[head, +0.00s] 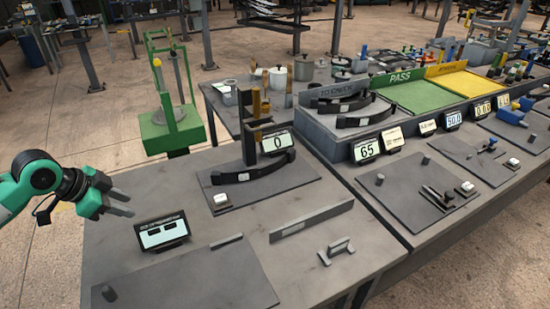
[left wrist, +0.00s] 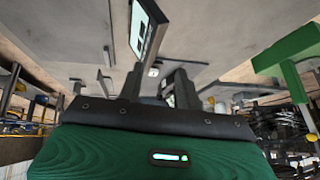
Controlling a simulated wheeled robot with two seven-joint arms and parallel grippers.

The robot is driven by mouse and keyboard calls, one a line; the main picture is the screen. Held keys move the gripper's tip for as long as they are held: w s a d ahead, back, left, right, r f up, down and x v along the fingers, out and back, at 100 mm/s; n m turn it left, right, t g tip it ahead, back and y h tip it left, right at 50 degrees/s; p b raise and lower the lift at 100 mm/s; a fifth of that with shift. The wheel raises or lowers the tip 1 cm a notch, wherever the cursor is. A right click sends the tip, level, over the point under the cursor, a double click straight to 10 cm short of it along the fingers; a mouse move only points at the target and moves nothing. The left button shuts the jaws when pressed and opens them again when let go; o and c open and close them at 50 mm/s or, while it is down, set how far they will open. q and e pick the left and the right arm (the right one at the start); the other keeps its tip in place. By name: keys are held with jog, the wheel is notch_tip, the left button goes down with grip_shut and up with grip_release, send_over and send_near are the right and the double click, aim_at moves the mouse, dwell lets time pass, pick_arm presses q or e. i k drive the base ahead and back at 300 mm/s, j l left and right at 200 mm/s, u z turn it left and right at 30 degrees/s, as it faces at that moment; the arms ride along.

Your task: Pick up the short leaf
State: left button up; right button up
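Several dark curved leaves are in the head view. One leaf (head: 253,181) with a white tag lies on a dark plate at the foot of a post on the near bench. Two more, an upper leaf (head: 343,105) and a lower leaf (head: 365,119), lie in the grey section beside the green PASS section. I cannot tell for certain which is the short leaf. My left gripper (head: 126,203) is open and empty at the bench's left side, well apart from all the leaves. Its two separated fingers (left wrist: 158,86) show in the left wrist view. My right gripper is out of view.
On the near bench stand a display (head: 162,232), a long upright bar (head: 312,221) and a small handled block (head: 336,250). A number display (head: 278,142) stands behind the post. A green stand (head: 172,128) is beyond the bench. The bench's front left plate is mostly clear.

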aim_at(218, 178)
jog(key=i+l, duration=0.25)
jog(key=l, duration=0.15)
jog(key=i+l, duration=0.25)
jog(key=l, duration=0.15)
jog(key=i+l, duration=0.25)
jog(key=l, duration=0.15)
